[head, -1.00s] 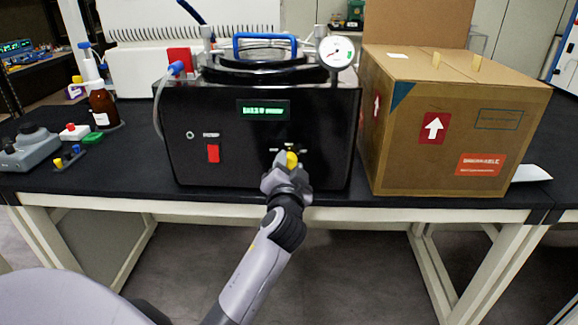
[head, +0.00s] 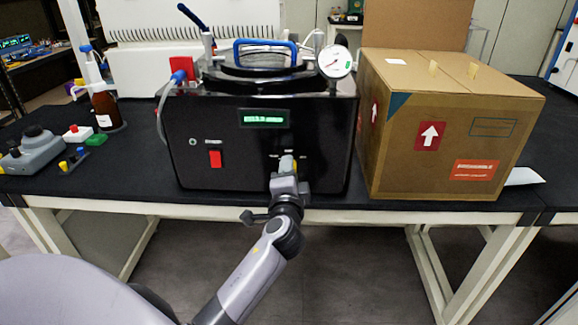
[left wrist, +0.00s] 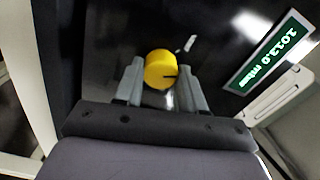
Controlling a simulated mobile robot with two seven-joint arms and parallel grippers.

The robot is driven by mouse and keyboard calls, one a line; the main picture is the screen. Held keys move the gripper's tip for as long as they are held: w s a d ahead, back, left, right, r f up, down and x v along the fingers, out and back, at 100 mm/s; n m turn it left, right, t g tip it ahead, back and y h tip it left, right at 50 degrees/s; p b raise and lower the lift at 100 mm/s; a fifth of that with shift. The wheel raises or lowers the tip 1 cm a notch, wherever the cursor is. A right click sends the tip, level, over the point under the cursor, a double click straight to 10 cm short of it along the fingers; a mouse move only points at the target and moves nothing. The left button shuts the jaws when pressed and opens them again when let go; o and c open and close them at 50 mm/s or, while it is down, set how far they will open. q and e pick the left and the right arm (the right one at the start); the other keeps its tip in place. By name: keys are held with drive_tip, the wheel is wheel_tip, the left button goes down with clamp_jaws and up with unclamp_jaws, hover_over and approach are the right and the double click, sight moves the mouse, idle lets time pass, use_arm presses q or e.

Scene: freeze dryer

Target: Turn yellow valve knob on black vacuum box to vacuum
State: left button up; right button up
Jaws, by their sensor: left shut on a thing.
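The black vacuum box (head: 225,130) stands on the black bench with its front panel facing me. Its yellow valve knob (left wrist: 160,70) sits low on the panel and shows between my left gripper's fingers in the left wrist view; a dark pointer mark is on its face. In the head view my gripper mostly hides the knob. My left gripper (head: 287,166) reaches the panel from below; it also shows in the left wrist view (left wrist: 163,82), shut on the knob with one finger on each side. The panel labels around the knob are too small to read. My right gripper is out of view.
A green display (head: 264,119) reads about 1013 mbar in the wrist view. A red switch (head: 215,159) is left of the knob. A cardboard box (head: 450,130) stands close on the right. A brown bottle (head: 106,110) and small items stand at left.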

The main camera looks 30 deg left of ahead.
use_arm(q)
drive_tip(key=shift+a+f+m+p, duration=0.1)
drive_tip(key=shift+m+p, duration=2)
drive_tip(key=shift+m, duration=2.05)
drive_tip(key=shift+a+m+p, duration=0.1)
drive_tip(key=shift+m+p, duration=2)
drive_tip(key=shift+m, duration=2.05)
drive_tip(key=o, duration=1.1)
drive_tip(key=shift+c, duration=0.2)
drive_tip(key=shift+d, duration=0.1)
drive_tip(key=shift+s+f, duration=0.1)
